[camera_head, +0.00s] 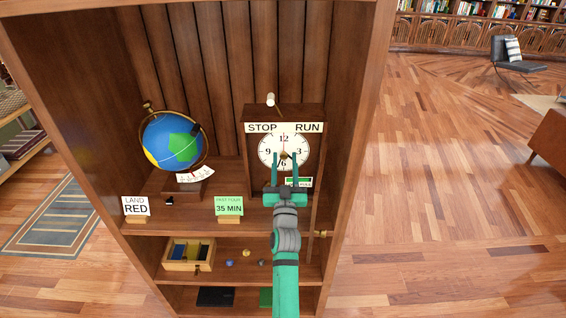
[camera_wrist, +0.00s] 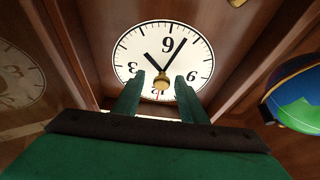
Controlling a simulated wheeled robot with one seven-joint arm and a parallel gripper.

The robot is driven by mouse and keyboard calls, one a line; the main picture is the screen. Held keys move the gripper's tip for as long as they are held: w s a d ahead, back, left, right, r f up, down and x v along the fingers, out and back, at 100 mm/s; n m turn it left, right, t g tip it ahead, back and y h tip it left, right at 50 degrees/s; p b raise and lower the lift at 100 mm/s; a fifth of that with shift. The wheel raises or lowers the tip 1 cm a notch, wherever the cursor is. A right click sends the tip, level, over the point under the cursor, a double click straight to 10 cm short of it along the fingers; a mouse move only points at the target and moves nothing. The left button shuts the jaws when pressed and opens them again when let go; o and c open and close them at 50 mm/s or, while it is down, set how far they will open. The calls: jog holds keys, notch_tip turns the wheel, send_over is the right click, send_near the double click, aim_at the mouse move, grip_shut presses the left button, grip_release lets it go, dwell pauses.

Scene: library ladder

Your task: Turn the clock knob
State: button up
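The clock (camera_head: 272,141) is a white round dial in a dark wooden case under a STOP / RUN label (camera_head: 284,128). Its dial also fills the top of the wrist view (camera_wrist: 135,48), upside down, with two black hands. The brass clock knob (camera_wrist: 162,84) sits at the dial's centre. My green gripper (camera_head: 283,154) is open in front of the dial. In the wrist view its fingertips (camera_wrist: 160,77) stand on either side of the knob with gaps showing. I cannot tell whether they reach its depth. In the head view, the fingers and arm partly hide the lower clock.
A globe (camera_head: 172,139) stands left of the clock. A white lever (camera_head: 270,100) tops the case. Signs LAND RED (camera_head: 136,206) and 35 MIN (camera_head: 229,206) line the shelf. A small tray (camera_head: 188,265) and balls lie below. Cabinet walls close both sides.

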jog(key=shift+a, duration=0.15)
grip_shut()
jog(key=shift+a+r+m, duration=0.15)
jog(key=shift+a+m, duration=0.1)
jog(key=shift+m, duration=0.35)
jog(key=shift+r+m+h, duration=0.1)
jog(key=shift+m+h, duration=0.7)
jog(key=shift+m, duration=0.4)
grip_release()
jog(key=shift+f, duration=0.2)
jog(key=shift+d, duration=0.15)
